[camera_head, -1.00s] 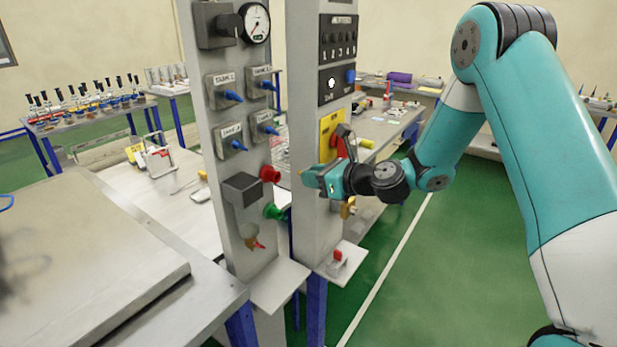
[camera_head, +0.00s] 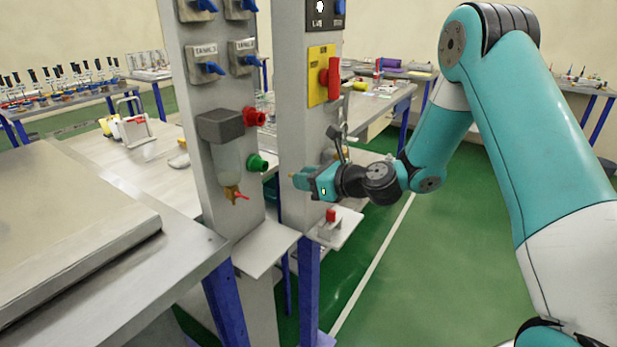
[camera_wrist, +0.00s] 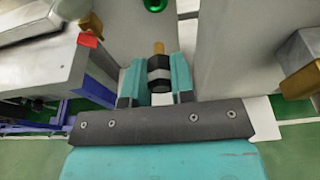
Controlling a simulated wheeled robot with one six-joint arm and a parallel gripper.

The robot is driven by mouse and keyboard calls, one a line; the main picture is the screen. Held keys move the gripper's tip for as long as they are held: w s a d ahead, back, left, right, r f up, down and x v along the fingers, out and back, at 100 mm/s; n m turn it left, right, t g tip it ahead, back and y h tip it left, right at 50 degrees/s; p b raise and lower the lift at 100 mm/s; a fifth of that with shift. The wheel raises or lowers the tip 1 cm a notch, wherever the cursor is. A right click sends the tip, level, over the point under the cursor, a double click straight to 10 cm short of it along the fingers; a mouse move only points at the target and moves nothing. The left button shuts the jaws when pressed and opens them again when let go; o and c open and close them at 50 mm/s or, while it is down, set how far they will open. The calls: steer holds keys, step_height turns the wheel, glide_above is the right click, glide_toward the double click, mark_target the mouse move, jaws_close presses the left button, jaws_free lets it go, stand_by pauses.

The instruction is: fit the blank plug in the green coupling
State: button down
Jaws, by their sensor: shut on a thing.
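The green coupling (camera_head: 258,162) sticks out from the left grey post, below a red coupling. Its green edge also shows at the top of the wrist view (camera_wrist: 155,4). My gripper (camera_head: 299,180) is to the right of the green coupling and slightly lower in the head view, apart from it. In the wrist view my gripper (camera_wrist: 158,80) is shut on the blank plug (camera_wrist: 158,66), which has a dark hex body with a pale band and a brass tip. The tip points up the picture toward the green coupling, with a gap between. The plug is not clear in the head view.
The red coupling (camera_head: 255,117) sits just above the green one. A filter bowl (camera_head: 227,160) with a brass drain and red lever hangs to their left. The right post (camera_head: 300,110) stands close behind my gripper. A small shelf (camera_head: 343,228) carries a red-topped piece.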

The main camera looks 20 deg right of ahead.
steer(key=shift+r+p, duration=0.1)
steer(key=shift+p, duration=0.35)
steer(key=shift+w+a+r+p, duration=0.1)
steer(key=shift+w+a+p, duration=0.7)
steer(key=shift+w+p, duration=0.2)
steer(key=shift+p+x, duration=0.85)
steer(key=shift+x, duration=0.75)
steer(key=shift+r, duration=0.15)
steer(key=shift+r+p, duration=0.1)
steer(key=shift+p, duration=0.55)
steer(key=shift+w+a+p, duration=0.5)
steer(key=shift+w, duration=0.2)
steer(key=shift+w+a+p, duration=0.5)
steer(key=shift+w+a, duration=0.05)
steer(key=shift+w, duration=0.15)
steer(key=c, duration=0.9)
jaws_free()
